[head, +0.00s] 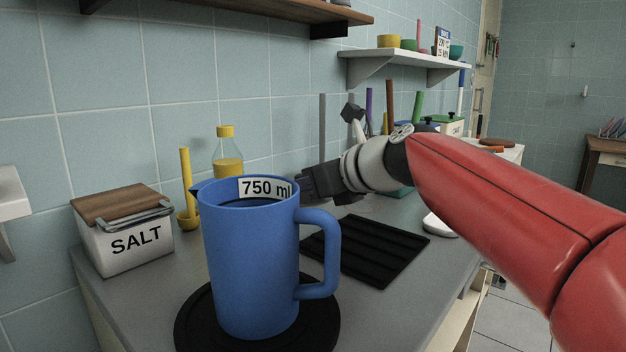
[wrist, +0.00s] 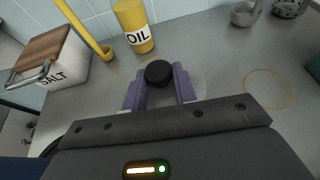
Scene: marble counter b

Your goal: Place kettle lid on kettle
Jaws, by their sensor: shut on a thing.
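The blue jug-shaped kettle (head: 250,265) stands upright with an open top in the head view, its handle to the right and a "750 ml" label at its rim. My gripper (wrist: 158,80) is shut on a round black knob (wrist: 158,70), seen between its purple fingers in the wrist view. The knob appears to belong to the kettle lid; a faint pale disc shows around the fingers, but its outline is unclear. In the head view my gripper (head: 318,184) is behind and right of the kettle's rim. Its fingertips and the lid are hidden there.
The kettle stands on a round black base (head: 190,330). A salt box (head: 125,240), a yellow ladle (head: 186,190) and an oil bottle (head: 227,155) stand along the wall. A black ribbed mat (head: 370,250) lies right of the kettle. An orange ring (wrist: 270,88) shows on the counter.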

